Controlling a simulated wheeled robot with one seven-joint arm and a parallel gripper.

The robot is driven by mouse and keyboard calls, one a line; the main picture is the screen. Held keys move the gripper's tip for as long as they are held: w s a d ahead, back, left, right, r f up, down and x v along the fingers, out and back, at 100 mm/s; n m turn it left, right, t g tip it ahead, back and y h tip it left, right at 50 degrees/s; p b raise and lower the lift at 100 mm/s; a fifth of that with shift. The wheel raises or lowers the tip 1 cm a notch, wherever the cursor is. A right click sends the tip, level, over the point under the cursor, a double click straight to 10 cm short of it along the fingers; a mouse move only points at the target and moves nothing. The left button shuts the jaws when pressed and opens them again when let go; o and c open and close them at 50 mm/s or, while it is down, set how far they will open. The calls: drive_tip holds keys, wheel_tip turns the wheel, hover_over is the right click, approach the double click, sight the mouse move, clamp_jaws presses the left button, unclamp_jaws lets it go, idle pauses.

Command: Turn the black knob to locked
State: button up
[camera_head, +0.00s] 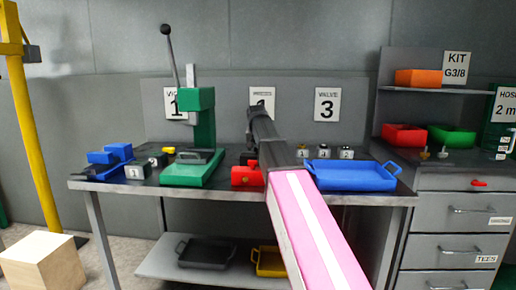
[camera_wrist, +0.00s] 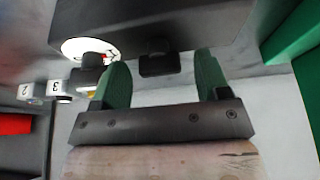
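In the wrist view, my gripper (camera_wrist: 161,72) has its two green fingers spread apart, with a gap between them. A black knob (camera_wrist: 158,58) sticks out of the underside edge of a dark grey box (camera_wrist: 200,22) and sits between the fingertips, without clear contact with either. A second black knob-like part (camera_wrist: 92,62) is beside the left finger, in front of a white round dial (camera_wrist: 75,48) on the box. I cannot read the knob's setting. In the head view, my arm hides the box and knob, and the fingertips do not show clearly.
The workbench (camera_head: 120,188) carries a green press (camera_head: 200,130), a red cylindrical part (camera_head: 247,177) close left of my arm, and a blue tray (camera_head: 352,176) to its right. Small numbered blocks stand behind the tray. A grey drawer cabinet (camera_head: 450,215) is at right.

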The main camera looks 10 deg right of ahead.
drive_tip(key=v, duration=1)
drive_tip(key=shift+s+r, duration=0.2)
drive_tip(key=shift+r, duration=0.15)
